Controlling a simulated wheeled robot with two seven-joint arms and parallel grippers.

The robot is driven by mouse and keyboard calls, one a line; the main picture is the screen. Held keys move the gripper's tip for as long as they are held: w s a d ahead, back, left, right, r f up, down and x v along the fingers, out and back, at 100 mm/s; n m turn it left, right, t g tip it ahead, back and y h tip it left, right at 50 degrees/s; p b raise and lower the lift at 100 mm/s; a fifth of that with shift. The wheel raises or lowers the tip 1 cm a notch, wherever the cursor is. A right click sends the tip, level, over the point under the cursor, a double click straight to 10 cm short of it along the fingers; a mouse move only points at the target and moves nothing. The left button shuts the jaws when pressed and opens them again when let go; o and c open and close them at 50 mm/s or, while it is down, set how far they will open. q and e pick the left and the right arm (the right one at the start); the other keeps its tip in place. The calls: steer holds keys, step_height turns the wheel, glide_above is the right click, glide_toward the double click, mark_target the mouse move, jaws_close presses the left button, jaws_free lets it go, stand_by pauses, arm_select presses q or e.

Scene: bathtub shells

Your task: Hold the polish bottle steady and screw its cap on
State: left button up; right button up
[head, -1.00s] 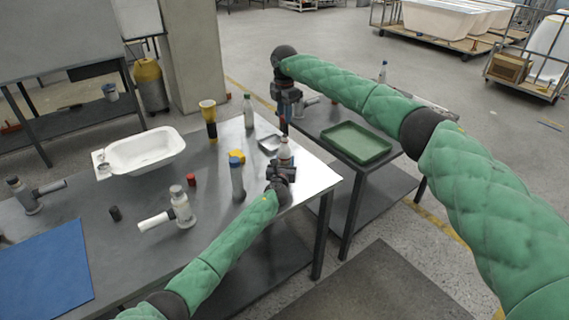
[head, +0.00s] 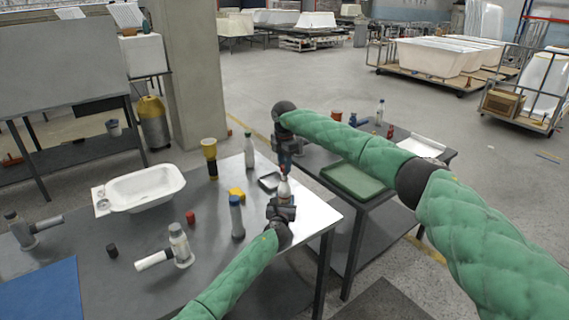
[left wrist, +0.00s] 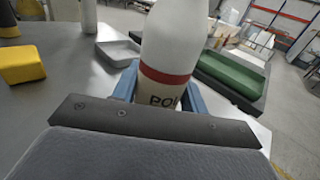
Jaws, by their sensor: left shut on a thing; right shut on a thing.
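The polish bottle (head: 284,188) is white and stands upright at the right part of the grey table. In the left wrist view the bottle (left wrist: 172,55) shows a red band and part of a dark label; its top is cut off. My left gripper (head: 282,207) is shut on the bottle's lower body. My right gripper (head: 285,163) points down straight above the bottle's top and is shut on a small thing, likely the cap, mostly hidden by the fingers. I cannot tell whether cap and neck touch.
A green tray (head: 358,181) lies on the side table at right. A white basin (head: 146,187) is at left.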

steer(key=shift+f, duration=0.1)
steer(key=shift+f, duration=0.85)
steer(key=shift+f, duration=0.55)
stand_by(0.4)
steer(key=m, duration=1.4)
steer(key=shift+a+m, duration=0.2)
steer(key=shift+m, duration=0.1)
steer(key=shift+d+m, duration=0.15)
steer(key=shift+m, duration=0.65)
